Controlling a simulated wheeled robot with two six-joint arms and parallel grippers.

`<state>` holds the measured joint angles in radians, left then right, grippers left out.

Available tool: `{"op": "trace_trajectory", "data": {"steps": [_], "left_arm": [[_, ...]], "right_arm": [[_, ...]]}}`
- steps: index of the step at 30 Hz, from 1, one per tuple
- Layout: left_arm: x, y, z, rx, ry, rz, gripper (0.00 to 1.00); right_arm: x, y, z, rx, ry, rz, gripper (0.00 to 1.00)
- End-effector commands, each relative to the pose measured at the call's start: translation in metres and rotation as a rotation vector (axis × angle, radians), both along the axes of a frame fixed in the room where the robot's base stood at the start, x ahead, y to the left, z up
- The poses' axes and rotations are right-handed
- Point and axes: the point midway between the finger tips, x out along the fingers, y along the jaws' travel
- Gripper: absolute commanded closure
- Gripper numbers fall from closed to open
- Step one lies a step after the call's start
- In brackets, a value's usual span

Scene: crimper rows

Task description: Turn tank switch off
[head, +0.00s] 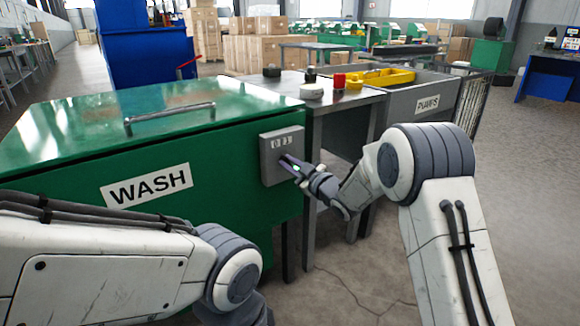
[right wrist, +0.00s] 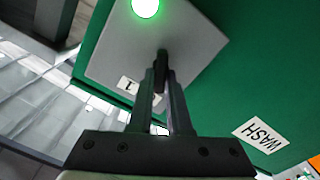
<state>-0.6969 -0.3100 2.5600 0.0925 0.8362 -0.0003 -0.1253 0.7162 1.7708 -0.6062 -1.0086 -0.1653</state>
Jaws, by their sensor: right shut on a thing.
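The grey switch box (head: 270,172) sits on the right end of the green tank (head: 230,170), which is labelled WASH. My right gripper (head: 288,163) is at the front of this box. In the right wrist view the box (right wrist: 115,60) fills the upper middle, with a lit green lamp (right wrist: 146,7) on its face. There my right gripper (right wrist: 161,82) is shut on the dark switch handle (right wrist: 162,58). The fingers hide part of the handle and of the white label (right wrist: 127,86). My left gripper is out of view; only my left arm shows.
A metal table (head: 335,103) with a red can (head: 339,81) and other small things stands right of the tank. A grey bin (head: 400,100) labelled PUMPS and a yellow tray (head: 385,76) are beyond. The concrete floor at the right is free.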

Motion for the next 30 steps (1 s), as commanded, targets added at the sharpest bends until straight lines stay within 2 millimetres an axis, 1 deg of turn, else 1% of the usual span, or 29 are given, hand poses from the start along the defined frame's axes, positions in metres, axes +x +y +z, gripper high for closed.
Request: {"op": "trace_trajectory", "data": {"steps": [15, 16, 18, 27, 30], "left_arm": [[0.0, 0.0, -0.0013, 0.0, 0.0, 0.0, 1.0], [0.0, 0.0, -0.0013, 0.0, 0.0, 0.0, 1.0], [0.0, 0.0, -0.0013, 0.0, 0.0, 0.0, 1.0], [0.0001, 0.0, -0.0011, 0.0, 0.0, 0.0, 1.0], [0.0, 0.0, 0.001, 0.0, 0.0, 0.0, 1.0]], "right_arm": [[0.0, -0.0005, -0.0001, -0.018, -0.012, 0.0, 1.0], [0.0, -0.0005, -0.0001, -0.018, -0.012, 0.0, 0.76], [0.0001, -0.0004, -0.0001, -0.018, -0.012, 0.0, 0.54], [-0.0004, 0.0, 0.0, -0.017, -0.011, 0.0, 0.54], [-0.0044, -0.0036, 0.0008, -0.016, -0.01, -0.001, 0.54]]}}
